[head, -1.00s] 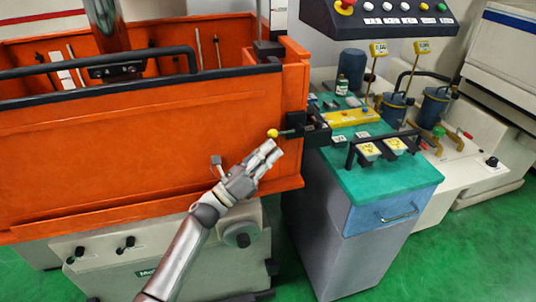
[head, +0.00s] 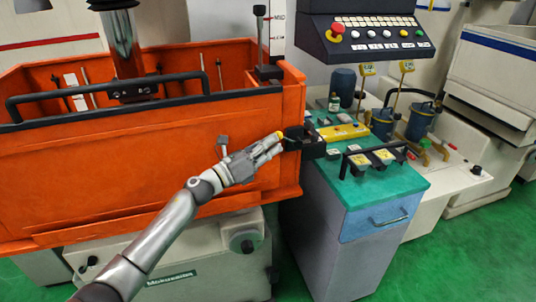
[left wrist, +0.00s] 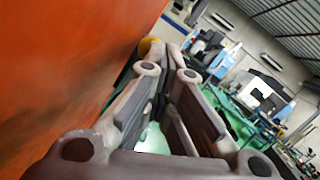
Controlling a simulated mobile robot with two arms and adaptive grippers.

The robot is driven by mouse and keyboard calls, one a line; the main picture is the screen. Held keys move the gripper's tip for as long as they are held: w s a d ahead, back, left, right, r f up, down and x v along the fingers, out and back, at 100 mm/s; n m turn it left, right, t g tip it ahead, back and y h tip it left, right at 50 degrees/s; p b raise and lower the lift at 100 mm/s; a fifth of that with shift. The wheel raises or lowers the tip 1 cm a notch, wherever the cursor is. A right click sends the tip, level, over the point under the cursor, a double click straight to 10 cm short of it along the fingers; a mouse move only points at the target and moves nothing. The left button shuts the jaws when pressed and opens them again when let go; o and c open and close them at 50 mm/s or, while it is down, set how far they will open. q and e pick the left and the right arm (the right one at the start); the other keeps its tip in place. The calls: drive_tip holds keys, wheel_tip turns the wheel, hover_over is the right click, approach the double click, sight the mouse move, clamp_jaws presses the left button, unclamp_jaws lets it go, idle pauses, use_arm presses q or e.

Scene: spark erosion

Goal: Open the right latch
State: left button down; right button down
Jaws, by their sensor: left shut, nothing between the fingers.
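The right latch (head: 305,143) is a black block at the right end of the orange tank's front wall. Its yellow knob (head: 280,134) points left, just above my left gripper's fingertips. My left gripper (head: 274,147) is shut and empty, with its tips at the knob and close to the black block. Whether they touch is unclear. In the left wrist view the yellow knob (left wrist: 147,46) shows beyond the fingertips, partly covered by one finger. The latch's stem is mostly hidden behind the fingers. My right gripper is not in view.
The orange tank wall (head: 120,170) runs close beside my left arm. A small grey fitting (head: 222,141) sticks out of it. Right of the latch stands a green-topped cabinet (head: 385,190) with a black-handled rack. A control panel (head: 370,36) hangs above.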

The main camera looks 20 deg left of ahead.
use_arm(q)
drive_tip(key=shift+w+d+r, duration=0.2)
drive_tip(key=shift+r, duration=0.4)
drive_tip(key=shift+w+d+r, duration=0.15)
drive_tip(key=shift+w+r, duration=0.05)
drive_tip(key=shift+r, duration=0.4)
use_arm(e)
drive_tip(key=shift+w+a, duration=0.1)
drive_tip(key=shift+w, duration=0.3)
use_arm(q)
drive_tip(key=shift+r, duration=0.1)
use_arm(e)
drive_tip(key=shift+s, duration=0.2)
